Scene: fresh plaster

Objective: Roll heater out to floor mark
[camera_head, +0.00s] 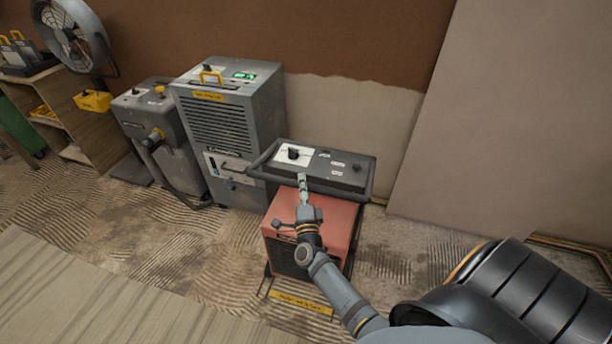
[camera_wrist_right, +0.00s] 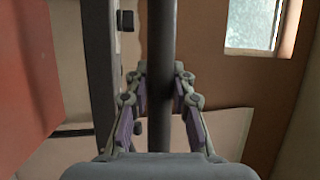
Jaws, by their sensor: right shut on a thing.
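The heater (camera_head: 290,215) is a red box with a dark grille and a grey control panel (camera_head: 325,168) on top, framed by a dark handle bar. It stands on the floor near the wall. My right gripper (camera_head: 303,182) reaches the near side of the handle bar. In the right wrist view, the fingers of my right gripper (camera_wrist_right: 160,75) are closed around the dark bar (camera_wrist_right: 161,40). The heater's red side (camera_wrist_right: 25,75) shows at left there. A yellow strip with lettering (camera_head: 301,302) lies low in front of the heater; its text is unreadable. My left gripper is out of view.
A tall grey machine (camera_head: 230,130) stands close left of the heater, with a smaller grey unit (camera_head: 160,130) beyond. A fan (camera_head: 70,32) and wooden shelf (camera_head: 85,125) are farther left. Pale boards (camera_head: 110,305) cover the near left floor. A large panel (camera_head: 510,120) leans at right.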

